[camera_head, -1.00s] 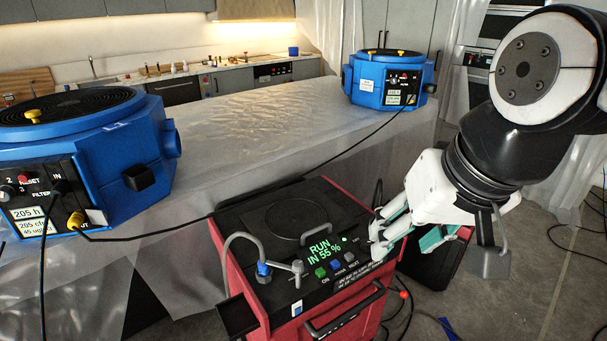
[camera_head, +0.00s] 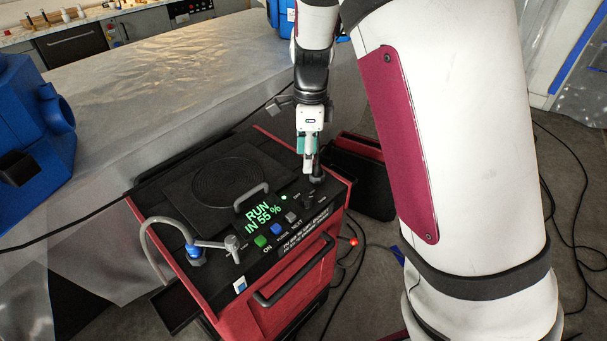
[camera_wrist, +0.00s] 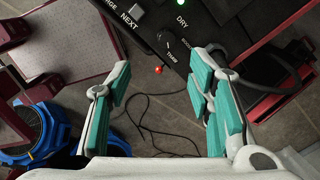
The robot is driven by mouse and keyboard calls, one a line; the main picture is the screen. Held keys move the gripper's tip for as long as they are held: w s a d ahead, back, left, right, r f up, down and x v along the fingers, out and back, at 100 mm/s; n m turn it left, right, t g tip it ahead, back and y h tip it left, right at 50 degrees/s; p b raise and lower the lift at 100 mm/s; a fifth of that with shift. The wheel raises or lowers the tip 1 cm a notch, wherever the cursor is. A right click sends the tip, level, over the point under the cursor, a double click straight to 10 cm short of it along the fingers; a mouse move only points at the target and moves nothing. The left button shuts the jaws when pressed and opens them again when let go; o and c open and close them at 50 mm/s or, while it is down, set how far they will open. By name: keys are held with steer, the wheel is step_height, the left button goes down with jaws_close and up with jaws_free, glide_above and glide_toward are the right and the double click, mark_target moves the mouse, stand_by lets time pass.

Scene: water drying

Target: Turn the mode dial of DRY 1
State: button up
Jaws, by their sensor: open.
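The red and black machine (camera_head: 240,215) stands on the floor, its green display reading "RUN IN 55 %". In the wrist view a small black dial (camera_wrist: 170,42) with a white pointer sits on its top panel (camera_wrist: 215,12), beside the word "DRY". My gripper (camera_wrist: 160,76) is open, its teal-padded fingers spread apart to either side below the dial in that picture. Nothing is between them. In the head view my gripper (camera_head: 312,165) hangs pointing down over the panel's right end and partly hides that corner. I cannot tell whether it touches anything there.
Coloured buttons (camera_head: 269,234) and a loop handle (camera_head: 251,197) stand up from the panel. A grey hose (camera_head: 152,240) bends at the left. A plastic-covered counter (camera_head: 150,95) is behind. Blue machines stand at left (camera_head: 30,125) and back. Cables (camera_head: 350,265) lie on the floor.

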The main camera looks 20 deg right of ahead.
mark_target(307, 198)
steer(key=shift+m, duration=0.4)
steer(key=f, duration=1)
steer(key=w+f, duration=0.1)
steer(key=f, duration=0.4)
steer(key=shift+w+d, duration=0.1)
steer(key=shift+d, duration=0.2)
jaws_close()
